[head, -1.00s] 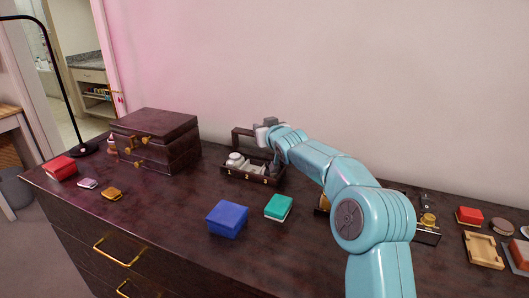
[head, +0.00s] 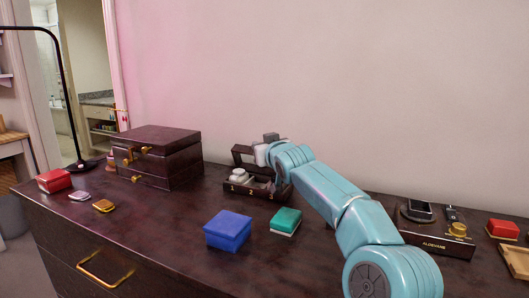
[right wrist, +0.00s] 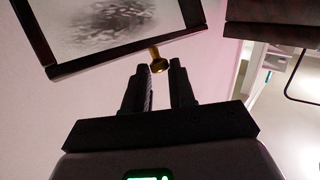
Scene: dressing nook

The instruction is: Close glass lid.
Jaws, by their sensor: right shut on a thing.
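The small dark box (head: 262,192) stands open on the dresser, with pale items in its compartments. Its glass lid (head: 241,151) is raised at the back of the box. In the right wrist view the lid's glass pane (right wrist: 112,20) shows in a dark frame, with a gold knob (right wrist: 159,64) at its edge. My right gripper (head: 262,152) is at the lid, partly hidden by its own arm in the head view. In the right wrist view my right gripper (right wrist: 159,76) has its fingertips around the knob and is shut on it. My left gripper is out of view.
A dark chest (head: 158,158) stands left of the box. A blue box (head: 228,230) and a teal box (head: 286,221) lie in front. A lamp (head: 70,110) stands at far left.

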